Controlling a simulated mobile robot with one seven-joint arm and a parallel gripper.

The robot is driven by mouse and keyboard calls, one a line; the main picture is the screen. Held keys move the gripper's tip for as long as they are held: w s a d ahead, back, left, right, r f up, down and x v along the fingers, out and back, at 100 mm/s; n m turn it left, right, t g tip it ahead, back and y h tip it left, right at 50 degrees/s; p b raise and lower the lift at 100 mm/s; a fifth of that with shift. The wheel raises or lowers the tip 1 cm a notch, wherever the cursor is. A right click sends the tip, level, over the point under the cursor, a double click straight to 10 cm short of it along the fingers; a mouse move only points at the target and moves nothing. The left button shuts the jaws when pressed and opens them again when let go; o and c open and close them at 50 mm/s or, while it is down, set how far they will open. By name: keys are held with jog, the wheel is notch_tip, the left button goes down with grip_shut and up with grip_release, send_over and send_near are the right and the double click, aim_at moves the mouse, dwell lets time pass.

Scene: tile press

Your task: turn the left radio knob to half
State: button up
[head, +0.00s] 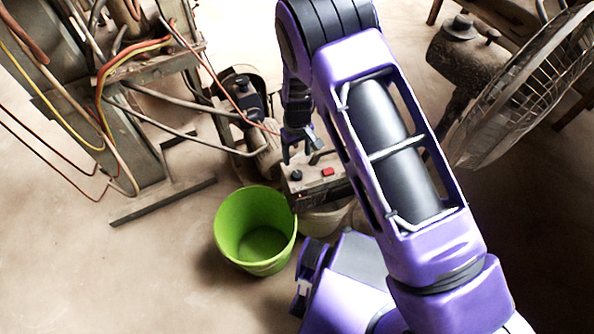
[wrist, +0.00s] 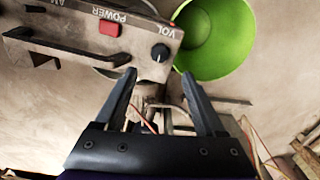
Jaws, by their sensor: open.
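The radio (head: 312,190) is a worn grey-brown box standing below my gripper (head: 300,150) in the head view. Its left knob (head: 296,175) is small, round and black, at the left end of the panel. In the wrist view the radio (wrist: 75,45) fills the upper left, and the black knob (wrist: 160,53) sits by the letters VOL. The gripper, also in the wrist view (wrist: 159,74), is open and empty. The knob lies just beyond the gap between its fingertips, apart from them in the picture. I cannot read the knob's angle.
A red POWER button (wrist: 109,28) and a dark handle (wrist: 60,50) are on the radio. A green bucket (head: 255,230) stands close beside it. Machinery with hoses (head: 110,90) is at left, a large fan (head: 520,90) at right. Floor at lower left is clear.

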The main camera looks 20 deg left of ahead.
aim_at(297, 174)
notch_tip(297, 174, down, 10)
jog(key=shift+b, duration=0.35)
grip_shut()
